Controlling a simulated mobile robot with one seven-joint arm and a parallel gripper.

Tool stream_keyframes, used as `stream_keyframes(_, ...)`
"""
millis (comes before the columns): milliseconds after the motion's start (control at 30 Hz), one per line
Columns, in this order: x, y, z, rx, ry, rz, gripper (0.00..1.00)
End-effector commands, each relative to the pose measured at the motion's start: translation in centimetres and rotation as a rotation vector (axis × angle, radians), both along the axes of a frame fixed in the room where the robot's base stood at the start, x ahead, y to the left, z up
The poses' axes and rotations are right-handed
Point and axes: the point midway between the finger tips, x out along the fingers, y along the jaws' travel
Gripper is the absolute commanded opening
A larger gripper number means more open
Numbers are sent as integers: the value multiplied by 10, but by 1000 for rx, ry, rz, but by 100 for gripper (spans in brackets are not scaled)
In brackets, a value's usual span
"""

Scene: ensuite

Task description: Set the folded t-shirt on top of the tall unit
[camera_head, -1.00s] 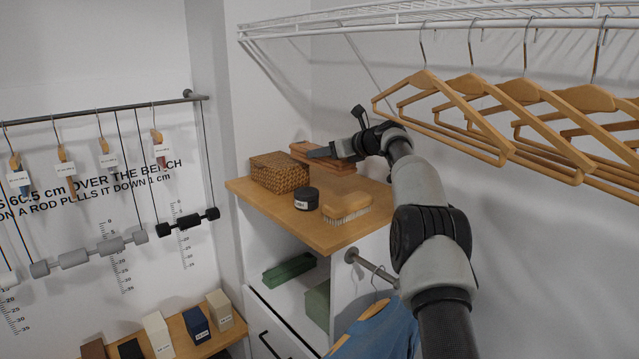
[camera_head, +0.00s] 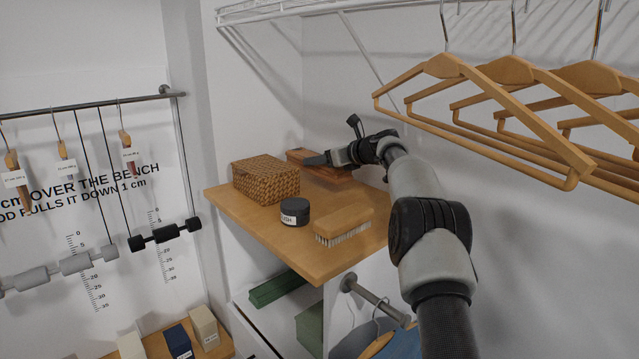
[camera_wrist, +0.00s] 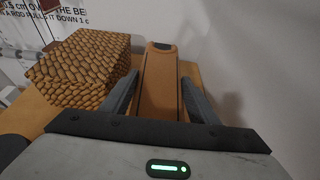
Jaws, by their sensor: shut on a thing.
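The top of the tall unit (camera_head: 265,235) is a light wooden board in the head view. My gripper (camera_head: 318,160) is over its back part, shut on a long brown block-like thing (camera_head: 298,155). In the wrist view this brown thing (camera_wrist: 160,85) lies between my two fingers (camera_wrist: 158,92), with a dark spot at its far end. It looks like wood or leather; I cannot tell whether it is the folded t-shirt. It appears low at the board, but whether it touches is unclear. Green folded-looking things (camera_head: 275,288) lie in the compartment below.
A wicker box (camera_head: 265,180) stands left of my gripper, close to it in the wrist view (camera_wrist: 80,70). A black jar (camera_head: 295,211) and a brush (camera_head: 343,225) stand in front. Wooden hangers (camera_head: 500,100) hang at right; a wire shelf (camera_head: 260,15) is above.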

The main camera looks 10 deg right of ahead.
Motion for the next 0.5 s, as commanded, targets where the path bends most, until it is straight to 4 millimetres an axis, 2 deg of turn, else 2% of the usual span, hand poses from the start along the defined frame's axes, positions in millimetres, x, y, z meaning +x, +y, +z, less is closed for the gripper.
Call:
stream_keyframes(300,0,-1,-38,2,0,-2,24)
stream_keyframes(500,0,-1,-44,0,-3,-2,24)
